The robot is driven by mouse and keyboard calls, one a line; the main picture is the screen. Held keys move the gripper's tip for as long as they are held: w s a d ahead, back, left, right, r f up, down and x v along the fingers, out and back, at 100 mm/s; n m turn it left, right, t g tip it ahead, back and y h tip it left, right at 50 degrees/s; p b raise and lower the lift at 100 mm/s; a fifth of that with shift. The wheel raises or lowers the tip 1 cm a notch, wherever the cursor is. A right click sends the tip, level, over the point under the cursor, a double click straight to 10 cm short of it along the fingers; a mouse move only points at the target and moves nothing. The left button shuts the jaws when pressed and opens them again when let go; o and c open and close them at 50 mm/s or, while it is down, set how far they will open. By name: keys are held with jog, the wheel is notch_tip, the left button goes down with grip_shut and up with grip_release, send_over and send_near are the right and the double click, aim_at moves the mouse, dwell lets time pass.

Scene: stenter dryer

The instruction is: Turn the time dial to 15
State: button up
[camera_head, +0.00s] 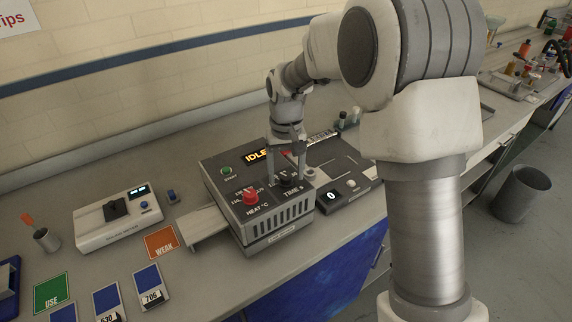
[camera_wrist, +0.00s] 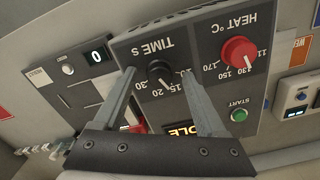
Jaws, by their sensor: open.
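The black TIME S dial (camera_head: 290,178) sits on the top panel of the dark grey dryer box (camera_head: 222,170), right of the red HEAT °C knob (camera_head: 251,197). In the wrist view the time dial (camera_wrist: 160,73) appears upside down, with small numbers below it including 30, 15 and 20. Its pale pointer mark faces the numbers side, but I cannot tell the exact setting. My gripper (camera_wrist: 159,75) is open, pointing down over the panel, one finger on each side of the dial. A gap shows between each finger and the dial.
The dryer shows IDLE (camera_head: 256,155) beside a green START button (camera_head: 226,170). A device with a 0 display (camera_head: 331,196) stands close on the right. A white colour meter (camera_head: 118,217) and coloured cards (camera_head: 161,242) lie to the left. A wall runs behind the bench.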

aim_at(286, 176)
notch_tip(286, 176, up, 17)
jog(key=shift+r, duration=0.2)
dwell(0.3)
jog(key=s+d+r+t, duration=0.2)
jog(key=s+d+r, duration=0.2)
jog(key=s+d, duration=0.15)
jog(key=s+d+f+m+t, duration=0.1)
jog(key=s+d, duration=0.3)
jog(key=s, duration=0.5)
jog(key=s+d+f+m+t, duration=0.1)
jog(key=s+d+f, duration=0.3)
jog(key=s, duration=0.6)
jog(key=shift+s+d+t, duration=0.2)
jog(key=shift+d+t, duration=0.3)
jog(key=shift+t, duration=0.3)
